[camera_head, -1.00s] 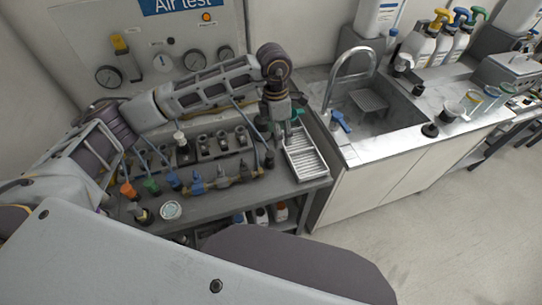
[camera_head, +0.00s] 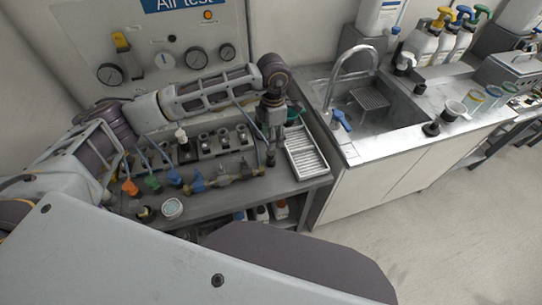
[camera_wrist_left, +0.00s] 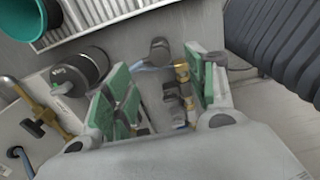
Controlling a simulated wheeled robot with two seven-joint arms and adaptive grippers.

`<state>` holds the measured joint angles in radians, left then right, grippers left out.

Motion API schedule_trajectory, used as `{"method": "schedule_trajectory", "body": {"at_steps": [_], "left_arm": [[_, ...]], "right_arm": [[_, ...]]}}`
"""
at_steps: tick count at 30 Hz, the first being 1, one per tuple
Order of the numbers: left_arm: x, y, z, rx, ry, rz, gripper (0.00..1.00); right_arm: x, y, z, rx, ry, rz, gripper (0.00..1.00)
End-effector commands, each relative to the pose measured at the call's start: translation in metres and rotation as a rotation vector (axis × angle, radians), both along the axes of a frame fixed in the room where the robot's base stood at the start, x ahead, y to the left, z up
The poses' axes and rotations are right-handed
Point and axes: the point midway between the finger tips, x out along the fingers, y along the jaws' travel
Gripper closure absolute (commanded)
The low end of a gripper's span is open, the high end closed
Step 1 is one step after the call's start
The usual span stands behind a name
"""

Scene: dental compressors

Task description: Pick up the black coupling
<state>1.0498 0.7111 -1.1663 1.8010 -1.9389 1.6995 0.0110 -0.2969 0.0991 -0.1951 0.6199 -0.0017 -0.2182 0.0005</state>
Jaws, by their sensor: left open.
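A dark piece that looks like the black coupling (camera_head: 270,161) is at the right end of the row of hose ends, mostly hidden by my left gripper in the head view. My left gripper (camera_head: 271,152) points down over it. In the left wrist view the green-padded fingers (camera_wrist_left: 158,82) are apart, with nothing clamped between them. A dark rounded piece (camera_wrist_left: 160,48), likely the coupling, lies just beyond and between the fingertips. Brass fittings show near the right finger. My right gripper is not in view.
Orange (camera_head: 130,188), green (camera_head: 152,184) and blue (camera_head: 174,178) hose ends stand to the left. A ribbed white tray (camera_head: 307,158) lies close on the right, a green cup (camera_head: 294,112) behind. A black cylinder (camera_wrist_left: 82,68) stands beside the left finger.

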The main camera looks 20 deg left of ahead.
Motion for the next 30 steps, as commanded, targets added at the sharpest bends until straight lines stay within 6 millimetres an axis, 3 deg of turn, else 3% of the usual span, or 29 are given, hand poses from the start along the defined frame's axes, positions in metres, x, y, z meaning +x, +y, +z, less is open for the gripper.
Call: {"method": "schedule_trajectory", "body": {"at_steps": [10, 30], "left_arm": [[0.000, 0.000, -0.040, -0.001, 0.001, -0.001, 0.44], [-0.002, 0.002, -0.057, 0.000, 0.001, -0.001, 0.44]], "right_arm": [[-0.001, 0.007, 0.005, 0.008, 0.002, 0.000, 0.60], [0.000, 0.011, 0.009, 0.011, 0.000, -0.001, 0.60]]}}
